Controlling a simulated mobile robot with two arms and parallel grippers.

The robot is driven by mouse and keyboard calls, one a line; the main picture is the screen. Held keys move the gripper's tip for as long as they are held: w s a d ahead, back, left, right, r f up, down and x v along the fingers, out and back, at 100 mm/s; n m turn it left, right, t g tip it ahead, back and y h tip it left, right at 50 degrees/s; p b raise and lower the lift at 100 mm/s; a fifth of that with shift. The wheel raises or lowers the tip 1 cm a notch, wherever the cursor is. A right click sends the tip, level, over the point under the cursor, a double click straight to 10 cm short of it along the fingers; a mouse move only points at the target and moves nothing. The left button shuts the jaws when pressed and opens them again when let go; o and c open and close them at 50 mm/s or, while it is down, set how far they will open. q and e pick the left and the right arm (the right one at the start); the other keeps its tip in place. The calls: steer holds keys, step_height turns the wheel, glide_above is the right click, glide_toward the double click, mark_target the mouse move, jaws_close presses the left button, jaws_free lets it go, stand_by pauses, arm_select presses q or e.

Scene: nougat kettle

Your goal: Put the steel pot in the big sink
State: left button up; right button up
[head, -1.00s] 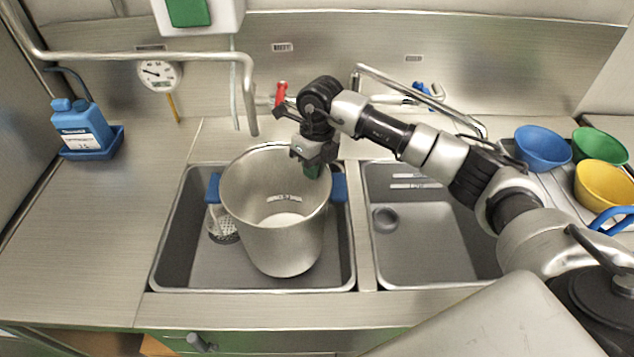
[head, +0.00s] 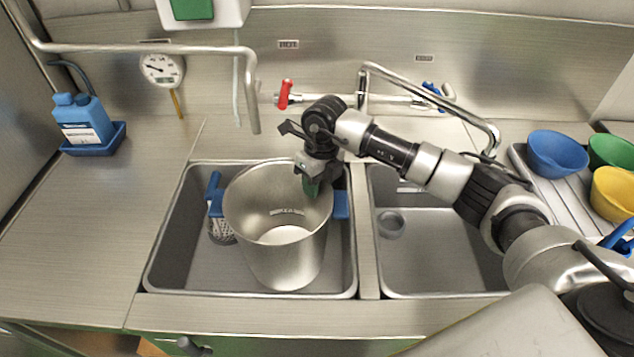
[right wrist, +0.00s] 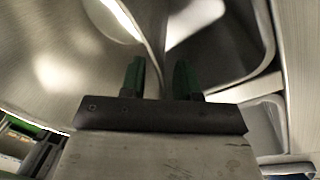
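The steel pot (head: 275,250) is upright inside the big sink (head: 170,265), the left of two basins, with its blue handles (head: 215,194) at left and right. Its underside is hidden. My right gripper (head: 311,186) is at the pot's right rim, pointing down. In the right wrist view the two green fingers of my right gripper (right wrist: 160,80) stand apart, with the rim of the pot (right wrist: 135,25) running between them and a visible gap. My left gripper is out of view.
A smaller basin (head: 440,262) is to the right, with a bent tap (head: 430,90) behind it. Blue (head: 556,153), green and yellow bowls stand on the right. A pipe (head: 150,51) crosses above the left counter. A blue bottle (head: 82,120) stands at the far left.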

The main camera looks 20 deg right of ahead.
steer(key=shift+r, duration=0.25)
step_height(320, 180, up, 12)
steer(key=d+b, duration=0.1)
steer(key=b, duration=0.1)
steer(key=shift+w+d, duration=0.2)
steer(key=shift+w, duration=0.1)
